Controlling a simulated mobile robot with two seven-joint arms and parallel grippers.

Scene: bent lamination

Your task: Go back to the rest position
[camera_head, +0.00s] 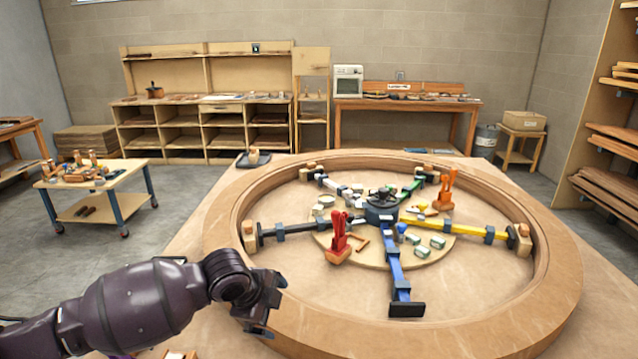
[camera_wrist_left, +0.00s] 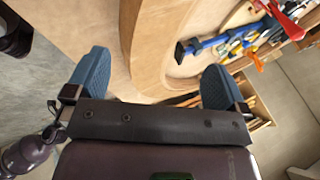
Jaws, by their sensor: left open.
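My left gripper (camera_head: 262,318) is over the near left part of the ring's wooden rim in the head view. In the left wrist view its two blue fingers (camera_wrist_left: 155,82) stand wide apart with nothing between them. The large round wooden ring (camera_head: 540,300) lies on the workbench. Inside it, coloured clamp bars, one of them blue (camera_head: 394,270), spread from a dark central hub (camera_head: 381,207). My right gripper does not show in either view.
A red clamp (camera_head: 339,238) and an orange clamp (camera_head: 445,190) stand inside the ring. A black tray (camera_head: 253,159) sits at the bench's far left corner. A small cart (camera_head: 95,185) stands left, with open floor between. Shelves line the back wall.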

